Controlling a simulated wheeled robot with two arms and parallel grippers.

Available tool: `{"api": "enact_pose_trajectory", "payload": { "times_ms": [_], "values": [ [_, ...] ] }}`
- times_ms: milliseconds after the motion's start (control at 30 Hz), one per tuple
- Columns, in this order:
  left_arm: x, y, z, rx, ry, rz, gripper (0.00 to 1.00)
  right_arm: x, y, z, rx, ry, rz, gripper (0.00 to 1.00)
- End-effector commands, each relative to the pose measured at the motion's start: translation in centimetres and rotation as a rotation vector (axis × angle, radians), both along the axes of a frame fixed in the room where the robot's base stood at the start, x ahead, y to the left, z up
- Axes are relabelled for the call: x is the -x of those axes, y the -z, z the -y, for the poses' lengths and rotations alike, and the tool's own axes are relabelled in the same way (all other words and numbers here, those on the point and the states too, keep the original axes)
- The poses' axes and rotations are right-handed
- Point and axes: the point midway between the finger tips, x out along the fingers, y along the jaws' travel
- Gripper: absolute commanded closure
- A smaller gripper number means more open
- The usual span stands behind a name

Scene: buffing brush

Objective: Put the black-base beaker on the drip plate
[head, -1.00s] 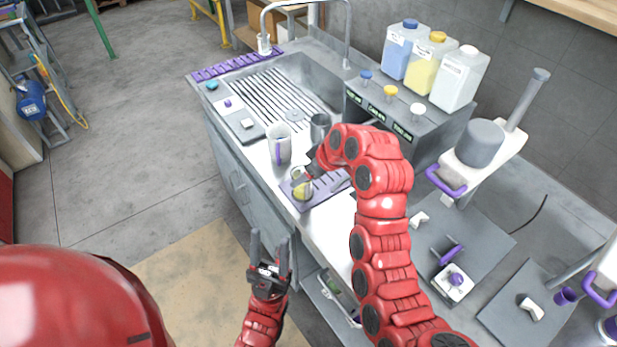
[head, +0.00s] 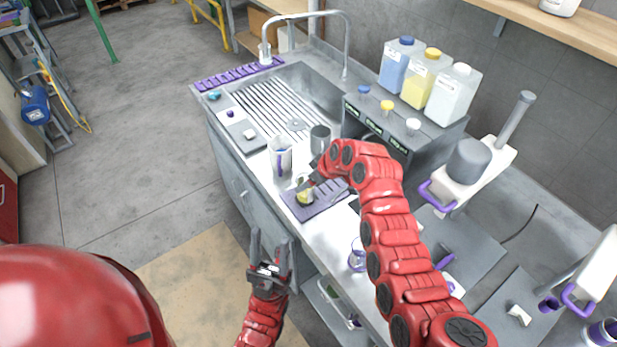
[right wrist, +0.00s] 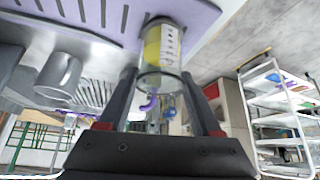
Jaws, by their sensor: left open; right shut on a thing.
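The black-base beaker (right wrist: 163,50) is clear, with yellow liquid and white markings. My right gripper (right wrist: 160,95) is shut on it; its dark base is at the top of the wrist view. In the head view the beaker (head: 304,196) is at the left part of the purple slotted drip plate (head: 318,206). The plate also shows in the right wrist view (right wrist: 95,12). I cannot tell whether the base touches the plate. The right gripper's fingers are mostly hidden in the head view. My left gripper (head: 270,245) is open and empty, in front of the counter.
A clear beaker with purple marks (head: 357,256) stands near the counter's front edge. The sink (head: 290,92) and a dispenser box (head: 400,118) with bottles lie farther back.

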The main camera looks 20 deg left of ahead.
Motion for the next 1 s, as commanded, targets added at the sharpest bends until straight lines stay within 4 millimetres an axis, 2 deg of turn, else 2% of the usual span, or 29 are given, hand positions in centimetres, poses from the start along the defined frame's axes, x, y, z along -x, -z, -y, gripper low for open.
{"api": "enact_pose_trajectory", "payload": {
  "times_ms": [233,267,400,433,700,800,1000],
  "values": [
    [0.0,0.6,0.0,0.0,0.0,0.0,0.5,0.0,0.4,0.0,-0.001,0.001,0.001,1.0],
    [0.0,0.6,0.0,0.0,0.0,0.0,0.5,0.0,0.4,0.0,-0.001,0.001,0.001,0.33],
    [0.0,0.5,0.0,0.0,0.0,0.0,0.5,0.0,0.3,0.0,0.0,0.001,0.002,0.07],
    [0.0,0.5,0.0,0.0,0.0,0.0,0.5,0.0,0.3,0.0,0.0,0.001,0.002,0.04],
    [0.0,0.4,0.0,0.0,0.0,0.0,0.5,0.0,0.2,0.0,-0.001,0.001,0.001,0.04],
    [0.0,-0.2,0.0,0.0,0.0,0.0,0.5,0.0,-0.2,0.0,-0.001,0.001,0.001,0.04],
    [0.0,1.1,0.0,0.0,0.0,0.0,0.5,0.2,-1.2,0.8,-0.003,0.001,0.004,0.04]
  ]
}}
